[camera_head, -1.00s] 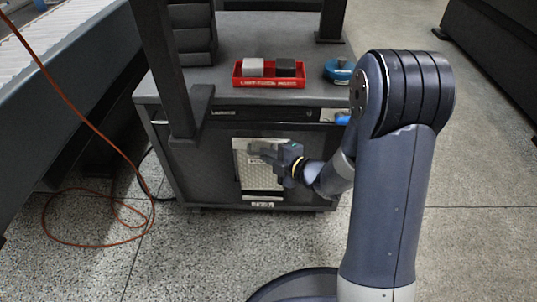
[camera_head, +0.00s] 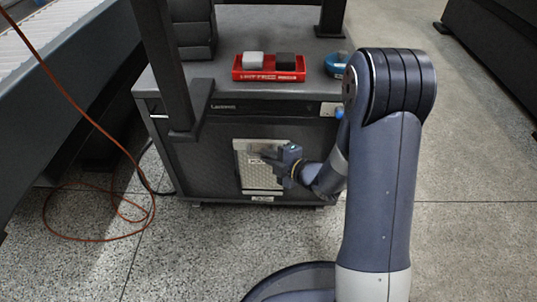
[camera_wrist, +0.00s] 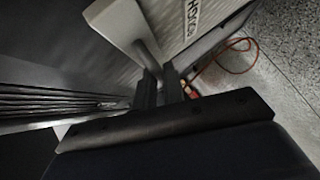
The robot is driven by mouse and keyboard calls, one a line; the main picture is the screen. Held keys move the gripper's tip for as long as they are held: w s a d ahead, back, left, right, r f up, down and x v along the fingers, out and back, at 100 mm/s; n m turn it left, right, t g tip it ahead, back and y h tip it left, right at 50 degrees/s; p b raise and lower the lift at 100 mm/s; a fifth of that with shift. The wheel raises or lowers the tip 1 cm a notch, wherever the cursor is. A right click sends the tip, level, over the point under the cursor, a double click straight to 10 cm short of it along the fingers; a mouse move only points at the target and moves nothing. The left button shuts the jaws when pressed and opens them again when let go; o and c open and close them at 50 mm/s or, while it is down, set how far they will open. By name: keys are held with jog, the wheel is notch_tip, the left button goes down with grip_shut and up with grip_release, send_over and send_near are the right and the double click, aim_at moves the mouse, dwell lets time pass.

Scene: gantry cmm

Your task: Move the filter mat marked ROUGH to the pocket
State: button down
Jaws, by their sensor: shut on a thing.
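The filter mat (camera_head: 262,178) is a pale, mesh-like panel upright at the front of the dark cabinet. In the wrist view, its pale face (camera_wrist: 200,45) carries a label that appears to read ROUGH, seen turned. My gripper (camera_head: 268,155) is in front of the panel's upper part. In the wrist view, my gripper (camera_wrist: 160,84) is shut on a short rod-like grip (camera_wrist: 148,52) at the mat. The fingers hide part of the grip. I cannot tell whether the mat is seated in the cabinet or clear of it. I cannot make out the pocket.
The dark cabinet (camera_head: 205,165) carries a red tray (camera_head: 269,75) with a light and a dark block, and a blue round object (camera_head: 337,64). A dark post (camera_head: 165,70) stands left of the panel. An orange cable (camera_head: 150,215) loops on the floor at left. Floor at right is open.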

jog(key=shift+f, duration=0.1)
jog(key=shift+f, duration=1.25)
jog(key=c, duration=1.4)
grip_release()
jog(key=shift+c, duration=0.2)
jog(key=p+v, duration=0.3)
jog(key=v, duration=0.8)
jog(key=shift+w, duration=0.1)
jog(key=b+x, duration=0.3)
jog(key=x, duration=0.7)
jog(key=shift+w+a+r, duration=0.25)
jog(key=shift+a, duration=0.1)
